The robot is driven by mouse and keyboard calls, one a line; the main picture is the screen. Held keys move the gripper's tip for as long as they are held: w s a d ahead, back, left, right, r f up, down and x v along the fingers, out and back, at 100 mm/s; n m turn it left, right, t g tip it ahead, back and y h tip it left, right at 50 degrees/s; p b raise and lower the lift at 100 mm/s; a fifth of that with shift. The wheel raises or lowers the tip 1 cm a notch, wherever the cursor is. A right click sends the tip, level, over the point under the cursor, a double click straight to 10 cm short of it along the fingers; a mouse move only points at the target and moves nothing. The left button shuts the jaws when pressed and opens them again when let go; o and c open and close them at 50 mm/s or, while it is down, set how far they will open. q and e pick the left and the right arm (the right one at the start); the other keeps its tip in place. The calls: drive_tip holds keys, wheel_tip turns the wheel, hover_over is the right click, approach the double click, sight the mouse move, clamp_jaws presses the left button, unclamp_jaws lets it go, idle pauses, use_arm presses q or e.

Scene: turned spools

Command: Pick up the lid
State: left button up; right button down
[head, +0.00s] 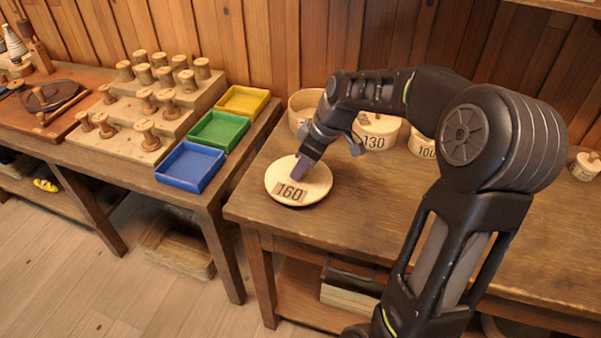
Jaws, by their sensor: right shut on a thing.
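The lid (275,187) is a round, pale wooden disc marked 160. It appears to lie on or just above the workbench at its left front corner; I cannot tell if it touches the bench. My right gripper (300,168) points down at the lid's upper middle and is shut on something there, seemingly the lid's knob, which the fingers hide. My left gripper does not show in the head view.
Round wooden boxes stand behind, one open (299,106), one marked 130 (376,133), one marked 100 (421,146). Blue (190,167), green (219,131) and yellow (242,101) trays and a stepped spool rack (117,141) stand left. My right arm covers much of the bench (545,240).

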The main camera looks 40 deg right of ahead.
wheel_tip(320, 180, up, 8)
drive_tip(key=shift+r, duration=0.2)
drive_tip(key=shift+d, duration=0.1)
idle(0.6)
